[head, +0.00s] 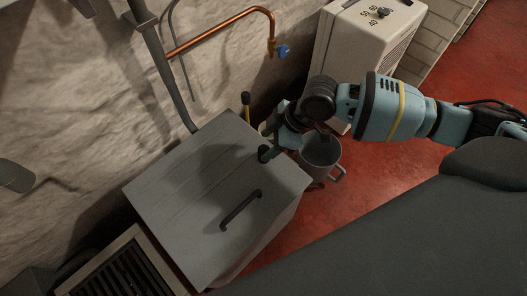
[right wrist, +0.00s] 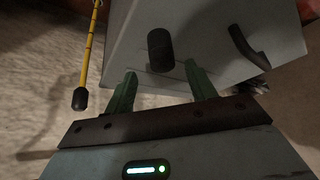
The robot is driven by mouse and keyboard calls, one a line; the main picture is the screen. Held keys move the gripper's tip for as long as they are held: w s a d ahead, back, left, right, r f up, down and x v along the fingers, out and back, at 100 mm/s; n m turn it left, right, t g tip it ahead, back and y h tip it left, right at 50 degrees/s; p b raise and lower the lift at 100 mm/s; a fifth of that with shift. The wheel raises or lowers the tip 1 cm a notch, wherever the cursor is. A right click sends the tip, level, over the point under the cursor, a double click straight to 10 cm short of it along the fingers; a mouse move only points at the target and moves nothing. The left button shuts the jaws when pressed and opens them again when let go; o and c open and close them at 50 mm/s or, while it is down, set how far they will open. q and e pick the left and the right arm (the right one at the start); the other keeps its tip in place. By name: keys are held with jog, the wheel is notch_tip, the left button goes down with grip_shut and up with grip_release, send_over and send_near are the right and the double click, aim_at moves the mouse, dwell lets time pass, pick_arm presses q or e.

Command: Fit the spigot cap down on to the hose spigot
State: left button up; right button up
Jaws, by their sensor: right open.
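The hose spigot (head: 282,50) is a brass fitting with a blue handle at the end of a copper pipe, on the stone wall at the top of the head view. A short black cylinder, which looks like the spigot cap (head: 263,154), stands at the edge of the grey cabinet top. In the right wrist view the cap (right wrist: 160,50) is just beyond the gap between my green fingertips. My right gripper (head: 272,148) is open and close to the cap, with a finger to each side; I cannot tell whether they touch. My left gripper is not in view.
The grey cabinet (head: 180,190) has a black bar handle (head: 240,209). A grey pot (head: 321,152) stands beside it, under my arm. A yellow rod with a black end (head: 246,104) is behind the cabinet. A cream heater (head: 345,40) stands by the wall.

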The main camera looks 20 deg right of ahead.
aim_at(264, 149)
jog(key=x, duration=0.1)
jog(key=b+x, duration=0.1)
jog(key=x, duration=0.1)
jog(key=b+x, duration=0.1)
jog(key=x, duration=0.1)
jog(key=shift+s+f, duration=0.2)
jog(key=shift+s, duration=0.1)
jog(key=shift+c, duration=0.4)
jog(key=c, duration=1)
